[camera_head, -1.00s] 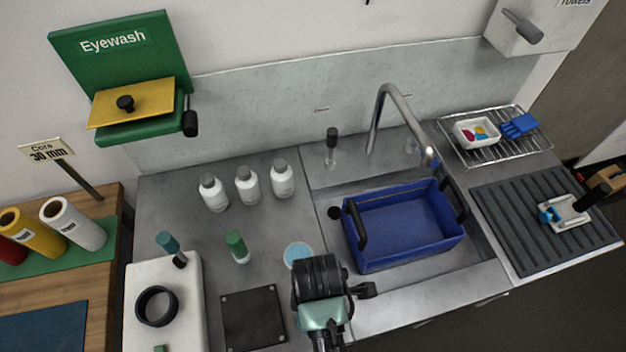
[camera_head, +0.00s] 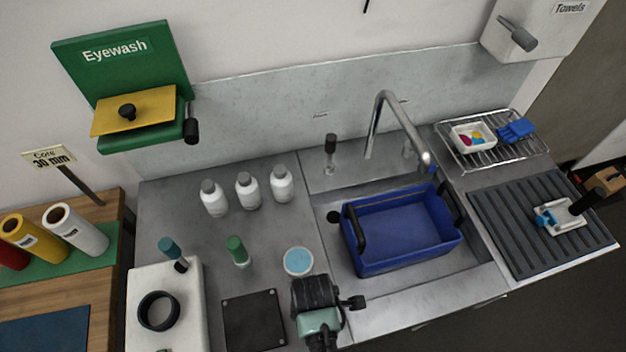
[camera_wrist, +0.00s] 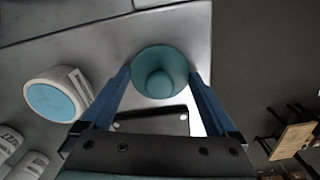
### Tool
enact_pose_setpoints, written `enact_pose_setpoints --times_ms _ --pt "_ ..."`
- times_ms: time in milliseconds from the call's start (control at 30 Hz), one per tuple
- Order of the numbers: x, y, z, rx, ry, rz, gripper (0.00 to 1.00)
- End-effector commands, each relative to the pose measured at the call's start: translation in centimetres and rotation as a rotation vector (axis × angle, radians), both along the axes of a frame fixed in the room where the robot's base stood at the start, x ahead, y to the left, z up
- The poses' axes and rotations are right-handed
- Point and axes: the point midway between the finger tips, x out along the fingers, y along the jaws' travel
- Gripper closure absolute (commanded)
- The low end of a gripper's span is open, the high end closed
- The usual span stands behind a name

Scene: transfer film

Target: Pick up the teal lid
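The teal lid (camera_wrist: 160,72) is round with a raised knob in its middle. In the wrist view it lies on the grey worktop between the two blue fingers of my gripper (camera_wrist: 159,77). The fingers stand wide apart, one at each side of the lid; I cannot tell whether they touch it. In the head view, my dark wrist (camera_head: 315,292) is over the counter's front edge and hides the lid and the fingers.
A white tub with a light blue top (camera_head: 298,261) is close behind my wrist, also in the wrist view (camera_wrist: 55,98). A black plate (camera_head: 253,320) lies to the left. The blue basin (camera_head: 400,240) stands in the sink to the right. Several bottles stand behind.

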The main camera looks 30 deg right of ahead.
Motion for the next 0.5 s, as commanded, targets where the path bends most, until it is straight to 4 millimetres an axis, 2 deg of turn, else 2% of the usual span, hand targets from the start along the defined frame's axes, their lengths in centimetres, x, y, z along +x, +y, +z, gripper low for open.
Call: enact_pose_setpoints --times_ms 33,267,500 --pt "0.01 -0.01 0.02 0.000 0.000 0.000 0.18" --pt "0.00 0.00 0.03 0.000 0.000 0.000 0.59" --pt "0.01 0.00 0.11 0.000 0.000 0.000 0.62"
